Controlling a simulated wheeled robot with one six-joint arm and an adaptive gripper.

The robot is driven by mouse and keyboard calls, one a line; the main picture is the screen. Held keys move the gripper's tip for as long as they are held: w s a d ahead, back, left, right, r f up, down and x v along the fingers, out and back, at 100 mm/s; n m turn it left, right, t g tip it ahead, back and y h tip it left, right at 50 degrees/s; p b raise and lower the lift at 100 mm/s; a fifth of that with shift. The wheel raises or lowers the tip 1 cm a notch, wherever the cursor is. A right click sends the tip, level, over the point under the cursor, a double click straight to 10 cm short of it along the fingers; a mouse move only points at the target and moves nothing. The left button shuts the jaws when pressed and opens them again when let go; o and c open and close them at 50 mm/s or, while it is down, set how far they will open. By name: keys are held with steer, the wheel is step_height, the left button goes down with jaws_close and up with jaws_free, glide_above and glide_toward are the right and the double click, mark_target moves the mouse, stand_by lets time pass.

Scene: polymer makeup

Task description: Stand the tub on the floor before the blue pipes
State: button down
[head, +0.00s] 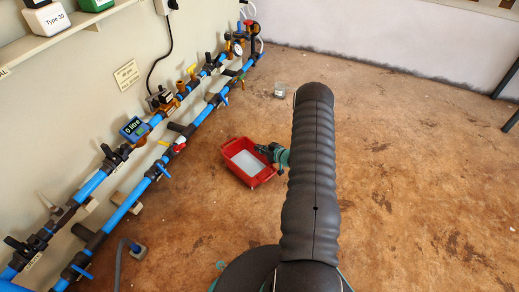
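The red tub (237,171) is right of the blue pipes (127,205), upright, with something whitish inside. My gripper (264,151) is at the tub's right rim, its dark fingers overlapping that edge. The fingers are too small to tell whether they are shut on the rim or open around it. My arm hides part of the floor right of the tub. I cannot tell whether the tub touches the floor or hangs just above it.
Two runs of blue pipe with valves and gauges line the left wall. A small clear jar (280,90) stands on the floor near the back wall. Brown floor (190,230) between tub and pipes is clear. Dark legs (507,90) show at right.

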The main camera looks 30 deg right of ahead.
steer(key=shift+f, duration=0.15)
steer(key=c, duration=1.3)
jaws_free()
